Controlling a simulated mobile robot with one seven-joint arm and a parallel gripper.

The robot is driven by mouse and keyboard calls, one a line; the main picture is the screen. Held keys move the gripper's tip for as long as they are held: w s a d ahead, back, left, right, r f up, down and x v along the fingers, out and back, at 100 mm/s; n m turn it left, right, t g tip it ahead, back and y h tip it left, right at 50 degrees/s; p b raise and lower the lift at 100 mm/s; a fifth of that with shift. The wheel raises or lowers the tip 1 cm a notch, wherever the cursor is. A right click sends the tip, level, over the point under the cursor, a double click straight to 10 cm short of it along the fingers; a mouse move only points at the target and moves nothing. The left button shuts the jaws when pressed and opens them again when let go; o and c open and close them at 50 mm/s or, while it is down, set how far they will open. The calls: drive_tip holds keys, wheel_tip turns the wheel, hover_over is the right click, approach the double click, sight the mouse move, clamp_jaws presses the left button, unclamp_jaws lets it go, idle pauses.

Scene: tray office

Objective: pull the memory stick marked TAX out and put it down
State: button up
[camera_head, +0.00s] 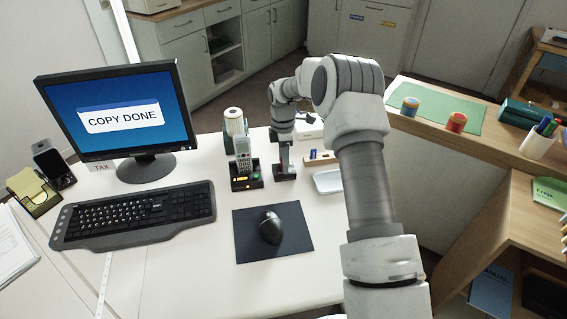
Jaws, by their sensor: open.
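A small pale tag reading TAX (101,167) shows under the lower left edge of the monitor (116,110), whose screen says COPY DONE. I cannot make out a memory stick at the tag. A wooden block (325,160) with a small blue piece in it stands right of my gripper; I cannot read any marking on it. My gripper (284,173) points down at the back of the desk, between the cordless phone and the wooden block, well right of the tag. It is open, and I see nothing held in it. Its fingertips are small and hard to make out.
A keyboard (135,214), a mouse (271,227) on a dark mat (295,245) and a phone in its stand (243,160) occupy the desk. A pale blue tray (328,181) lies right of my gripper. Bare desk (195,265) shows between keyboard and mat.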

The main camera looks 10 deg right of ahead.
drive_tip(key=shift+c, duration=0.3)
clamp_jaws()
drive_tip(key=shift+r, duration=0.1)
idle(1.1)
drive_tip(key=shift+w+r+p, duration=0.2)
drive_tip(key=shift+r+p, duration=1.9)
drive_tip(key=shift+r, duration=0.85)
